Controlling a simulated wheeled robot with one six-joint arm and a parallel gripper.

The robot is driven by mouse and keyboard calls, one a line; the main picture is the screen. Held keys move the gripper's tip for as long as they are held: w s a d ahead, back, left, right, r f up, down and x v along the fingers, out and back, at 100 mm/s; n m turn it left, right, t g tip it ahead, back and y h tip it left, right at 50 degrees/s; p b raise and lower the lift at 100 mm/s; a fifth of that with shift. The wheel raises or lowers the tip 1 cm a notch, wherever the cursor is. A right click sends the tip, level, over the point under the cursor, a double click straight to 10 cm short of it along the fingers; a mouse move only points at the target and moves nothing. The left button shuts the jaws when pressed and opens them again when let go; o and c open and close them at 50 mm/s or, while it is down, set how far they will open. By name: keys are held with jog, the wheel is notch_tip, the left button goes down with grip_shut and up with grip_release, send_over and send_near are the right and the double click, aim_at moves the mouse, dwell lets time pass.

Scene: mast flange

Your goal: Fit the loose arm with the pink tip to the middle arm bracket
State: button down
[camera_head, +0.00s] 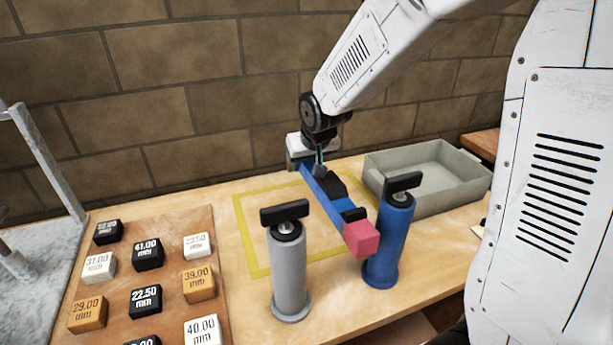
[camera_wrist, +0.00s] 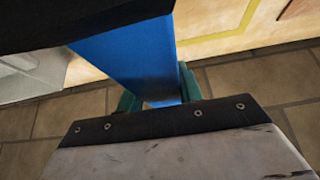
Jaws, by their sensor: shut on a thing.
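The loose arm (camera_head: 330,190) is a long blue bar with a pink block tip (camera_head: 361,238) and black parts along its top. My gripper (camera_head: 318,168) is shut on the bar near its far end, and the pink tip points toward the camera. The bar is held above the table, between a grey post and a blue post. In the wrist view, the blue bar (camera_wrist: 125,62) lies between the teal fingers of my gripper (camera_wrist: 158,95). I cannot make out the middle arm bracket in either view.
A grey post (camera_head: 289,272) and a blue post (camera_head: 388,245) with black crossbars stand close to the held bar. A grey bin (camera_head: 440,190) is at back right. A board (camera_head: 170,245) with labelled blocks is at left, beside a grey metal frame (camera_head: 45,165). Yellow tape (camera_head: 243,235) marks the table.

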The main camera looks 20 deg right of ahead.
jog(key=shift+f, duration=2.15)
jog(key=shift+f, duration=0.15)
jog(key=c, duration=1)
grip_release()
jog(key=shift+o, duration=0.4)
